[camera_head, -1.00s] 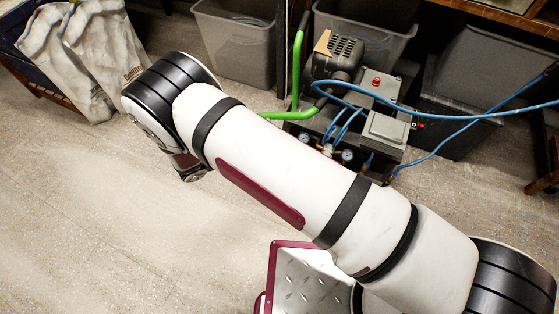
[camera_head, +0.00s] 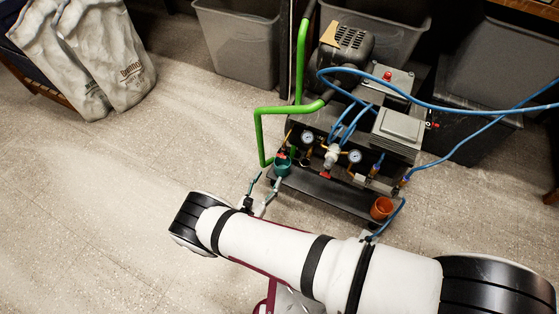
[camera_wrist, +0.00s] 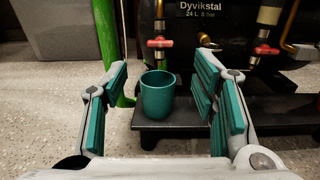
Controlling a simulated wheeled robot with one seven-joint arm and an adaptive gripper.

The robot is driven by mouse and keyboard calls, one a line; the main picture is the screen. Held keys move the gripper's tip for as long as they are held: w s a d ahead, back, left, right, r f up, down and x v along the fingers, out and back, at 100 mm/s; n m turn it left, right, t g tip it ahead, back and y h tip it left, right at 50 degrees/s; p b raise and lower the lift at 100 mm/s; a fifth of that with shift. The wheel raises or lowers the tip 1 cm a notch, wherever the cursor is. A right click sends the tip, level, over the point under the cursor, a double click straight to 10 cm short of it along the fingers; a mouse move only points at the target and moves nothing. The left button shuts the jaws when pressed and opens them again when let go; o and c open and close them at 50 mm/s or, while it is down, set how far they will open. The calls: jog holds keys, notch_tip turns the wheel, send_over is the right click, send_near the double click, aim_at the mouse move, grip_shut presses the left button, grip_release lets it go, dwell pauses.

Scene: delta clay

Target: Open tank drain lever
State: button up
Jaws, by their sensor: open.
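A red lever (camera_wrist: 160,43) on a brass valve sits on the front of the black tank (camera_wrist: 205,30), just above a teal cup (camera_wrist: 157,98). A second red lever (camera_wrist: 264,50) is to its right; which one is the drain lever I cannot tell. My gripper (camera_wrist: 161,72) is open and empty, its teal-padded fingers spread left and right of the cup in the wrist view. In the head view my gripper (camera_head: 265,184) is just in front of the cup (camera_head: 283,168), low at the compressor's left front. Contact with the cup is not visible.
The cup stands on a dark base plate (camera_wrist: 180,122). A green pipe (camera_head: 258,135) runs down just left of it. An orange cup (camera_head: 381,208), gauges and blue hoses (camera_head: 470,108) are to the right. Grey bins (camera_head: 237,45) stand behind.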

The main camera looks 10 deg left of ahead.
aim_at(281, 156)
jog(key=b+x, duration=0.2)
jog(key=x, duration=0.7)
jog(key=shift+w, duration=0.3)
jog(key=shift+d, duration=0.1)
jog(key=c, duration=1.2)
